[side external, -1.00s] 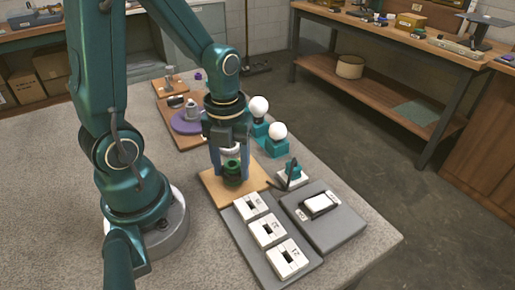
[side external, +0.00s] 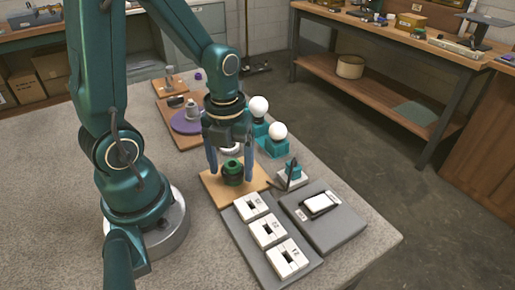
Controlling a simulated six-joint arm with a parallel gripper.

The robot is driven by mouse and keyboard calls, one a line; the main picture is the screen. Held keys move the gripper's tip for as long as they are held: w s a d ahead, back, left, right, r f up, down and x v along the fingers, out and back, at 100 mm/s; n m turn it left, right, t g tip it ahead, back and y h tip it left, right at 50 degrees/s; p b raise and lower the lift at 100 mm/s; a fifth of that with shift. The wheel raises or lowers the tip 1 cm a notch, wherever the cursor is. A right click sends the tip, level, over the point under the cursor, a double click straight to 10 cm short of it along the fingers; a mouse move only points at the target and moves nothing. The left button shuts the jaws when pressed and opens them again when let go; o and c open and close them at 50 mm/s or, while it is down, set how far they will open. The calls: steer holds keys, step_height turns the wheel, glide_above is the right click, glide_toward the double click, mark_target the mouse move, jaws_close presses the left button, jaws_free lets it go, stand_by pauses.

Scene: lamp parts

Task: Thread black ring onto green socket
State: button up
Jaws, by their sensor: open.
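The green socket (side external: 233,166) stands upright on a square wooden board in the middle of the table. A dark band that looks like the black ring (side external: 233,180) shows around its lower part; at this size I cannot tell how it is seated. My gripper (side external: 231,174) is open above the socket, pointing down. Its blue fingers stand apart on the left and right of the socket, with a visible gap on each side. Nothing is held between them.
The wooden board (side external: 212,186) has bare room around the socket. A grey tray with white switch blocks (side external: 268,231) and a grey box with a white rocker (side external: 320,205) lie in front. Bulbs in teal holders (side external: 277,131) stand behind right. A purple disc (side external: 184,124) is behind left.

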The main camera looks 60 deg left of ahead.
steer(key=n, duration=0.5)
steer(key=shift+w+d, duration=0.1)
steer(key=shift+w, duration=0.05)
steer(key=n, duration=0.4)
steer(key=shift+w, duration=0.15)
steer(key=n, duration=0.5)
steer(key=shift+w+n, duration=0.2)
steer(key=shift+n, duration=0.1)
steer(key=n, duration=0.4)
steer(key=shift+w, duration=0.15)
jaws_close()
steer(key=m, duration=0.5)
steer(key=shift+s+m, duration=0.25)
steer(key=shift+m, duration=0.55)
